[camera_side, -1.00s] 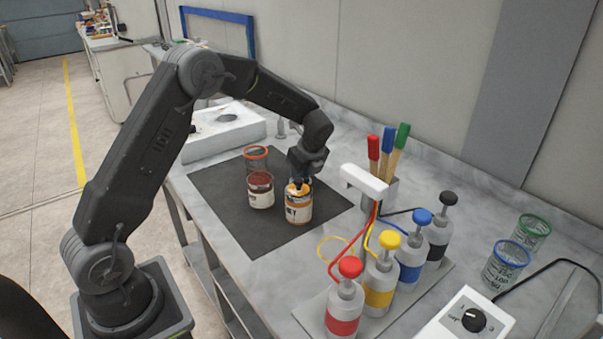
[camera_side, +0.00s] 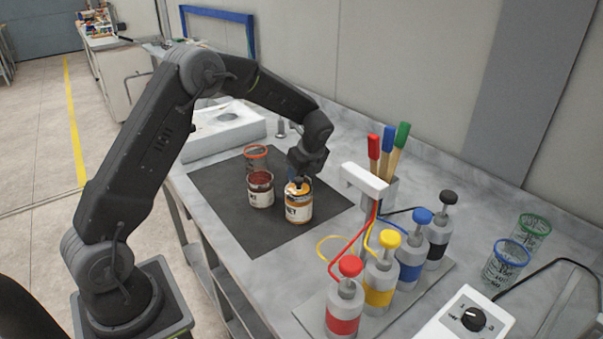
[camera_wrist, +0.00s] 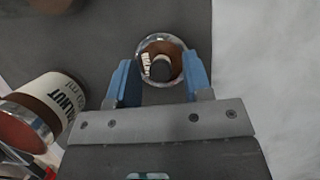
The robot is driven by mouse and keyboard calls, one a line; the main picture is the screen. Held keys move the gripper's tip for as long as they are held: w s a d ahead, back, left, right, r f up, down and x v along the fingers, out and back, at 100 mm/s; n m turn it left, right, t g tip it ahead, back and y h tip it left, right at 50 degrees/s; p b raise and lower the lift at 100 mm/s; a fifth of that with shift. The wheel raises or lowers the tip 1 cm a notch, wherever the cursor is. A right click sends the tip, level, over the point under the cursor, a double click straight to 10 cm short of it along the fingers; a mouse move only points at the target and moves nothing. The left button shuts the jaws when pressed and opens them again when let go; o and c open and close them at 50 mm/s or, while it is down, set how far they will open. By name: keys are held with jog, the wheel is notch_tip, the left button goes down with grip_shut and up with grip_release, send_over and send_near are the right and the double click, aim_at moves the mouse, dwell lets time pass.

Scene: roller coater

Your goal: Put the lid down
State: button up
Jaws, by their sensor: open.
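In the wrist view my gripper (camera_wrist: 161,82) is open, its two blue fingers apart on either side of a round shiny piece with a metal rim (camera_wrist: 163,59), which looks like the lid. I cannot tell whether it is touched or what it rests on. A can with a WALNUT label (camera_wrist: 48,96) shows at the left. In the side view my gripper (camera_side: 298,182) points down at the orange can (camera_side: 299,209) and partly hides its top. No separate lid can be made out there.
A dark red can (camera_side: 260,190) stands left of the orange one on the dark mat (camera_side: 237,221), with a red-rimmed cup (camera_side: 256,153) behind it. Pump bottles (camera_side: 380,285) and a brush holder (camera_side: 366,184) stand to the right. The mat's front is clear.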

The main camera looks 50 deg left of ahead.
jog(key=s+d+r+n+t+h, duration=0.15)
jog(key=d+r, duration=0.25)
jog(key=r, duration=0.4)
jog(key=s+d+r+n+y, duration=0.1)
jog(key=s+d+r+n, duration=0.2)
jog(key=r, duration=0.5)
jog(key=s+d+n+t+h, duration=0.1)
jog(key=s+d+n, duration=0.2)
jog(key=s, duration=0.5)
jog(key=s+d+r+n+t+h, duration=0.1)
jog(key=s+d+n, duration=0.3)
jog(key=s+n, duration=0.2)
jog(key=s+d+r+n+t+h, duration=0.1)
jog(key=s+d+n+t+h, duration=0.1)
jog(key=s, duration=0.8)
jog(key=shift+d+n, duration=0.75)
jog(key=shift+n, duration=0.5)
